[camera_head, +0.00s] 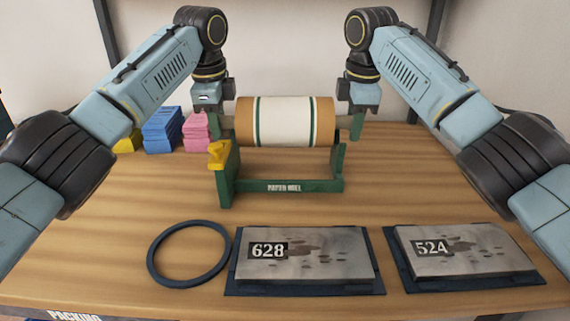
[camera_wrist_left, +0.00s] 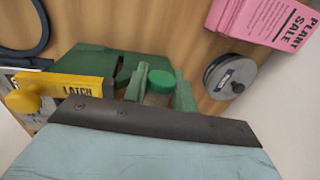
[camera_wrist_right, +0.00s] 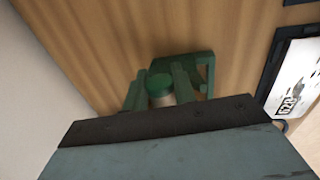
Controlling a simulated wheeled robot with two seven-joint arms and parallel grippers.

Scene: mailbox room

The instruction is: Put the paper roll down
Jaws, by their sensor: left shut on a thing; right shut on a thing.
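The paper roll (camera_head: 294,121) is brown at its ends with a white, green-striped middle. It lies level at the green reel stand (camera_head: 290,186). My left gripper (camera_head: 222,122) is shut on its left end, and my right gripper (camera_head: 355,122) is shut on its right end. A green end cap sits between the fingers in the left wrist view (camera_wrist_left: 160,81) and the right wrist view (camera_wrist_right: 160,84). A yellow latch (camera_head: 219,153) is on the stand's left upright. Whether the roll's ends touch the uprights I cannot tell.
Plates 628 (camera_head: 320,260) and 524 (camera_head: 465,255) lie on dark mats at the front, beside a dark ring (camera_head: 155,270). Blue (camera_head: 163,130) and pink (camera_head: 197,130) stacks stand at the back left. A grey disc (camera_wrist_left: 230,75) is near the pink stack. The table's right middle is clear.

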